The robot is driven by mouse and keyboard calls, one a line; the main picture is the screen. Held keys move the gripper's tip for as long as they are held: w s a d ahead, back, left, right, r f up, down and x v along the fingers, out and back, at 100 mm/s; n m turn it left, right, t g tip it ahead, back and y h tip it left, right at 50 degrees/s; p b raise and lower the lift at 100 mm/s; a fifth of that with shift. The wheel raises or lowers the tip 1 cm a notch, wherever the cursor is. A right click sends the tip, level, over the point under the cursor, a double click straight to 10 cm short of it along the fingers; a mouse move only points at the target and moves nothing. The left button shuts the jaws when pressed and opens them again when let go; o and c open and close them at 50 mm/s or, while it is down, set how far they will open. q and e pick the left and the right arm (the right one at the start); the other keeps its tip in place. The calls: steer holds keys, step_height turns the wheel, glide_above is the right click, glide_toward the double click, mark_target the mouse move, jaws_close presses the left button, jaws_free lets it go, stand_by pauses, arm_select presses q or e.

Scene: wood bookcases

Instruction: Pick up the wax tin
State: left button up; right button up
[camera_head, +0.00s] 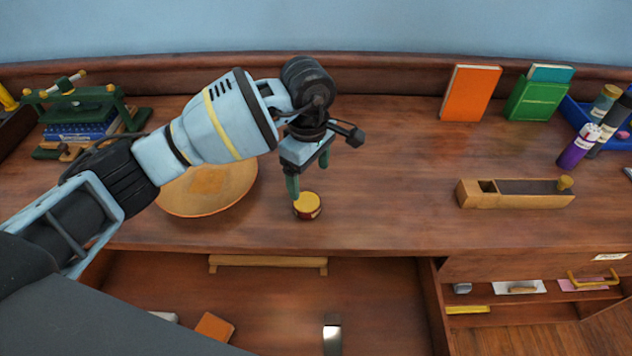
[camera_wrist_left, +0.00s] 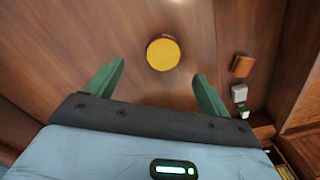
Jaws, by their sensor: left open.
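The wax tin (camera_head: 307,206) is a small round tin with a yellow lid and dark red side. It stands upright on the wooden desk top near its front edge. My left gripper (camera_head: 308,182) is open and empty just above and behind the tin, fingers pointing down. In the left wrist view the tin's yellow lid (camera_wrist_left: 163,54) shows beyond the fingertips and between their lines, with the green fingers of the left gripper (camera_wrist_left: 156,80) spread apart. The fingers do not appear to touch it. My right gripper is not in view.
A round wooden plate (camera_head: 225,203) lies left of the tin, partly under my arm. A wood plane (camera_head: 515,194) lies to the right. An orange book (camera_head: 469,93) and green book (camera_head: 540,98) stand at the back. An open drawer (camera_head: 380,290) lies below the front edge.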

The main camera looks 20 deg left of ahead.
mark_target(307, 201)
arm_select(q)
steer(key=shift+w, duration=0.1)
steer(key=shift+s, duration=0.3)
steer(key=shift+s+f, duration=0.1)
steer(key=shift+f, duration=0.15)
step_height(307, 201, down, 2)
steer(key=shift+a+f+p, duration=0.15)
steer(key=shift+f, duration=1.15)
steer(key=shift+a+f+p, duration=0.1)
steer(key=shift+f+p, duration=0.05)
steer(key=shift+f, duration=1.1)
steer(key=c, duration=1.3)
steer(key=shift+o, duration=0.2)
steer(key=shift+r, duration=0.15)
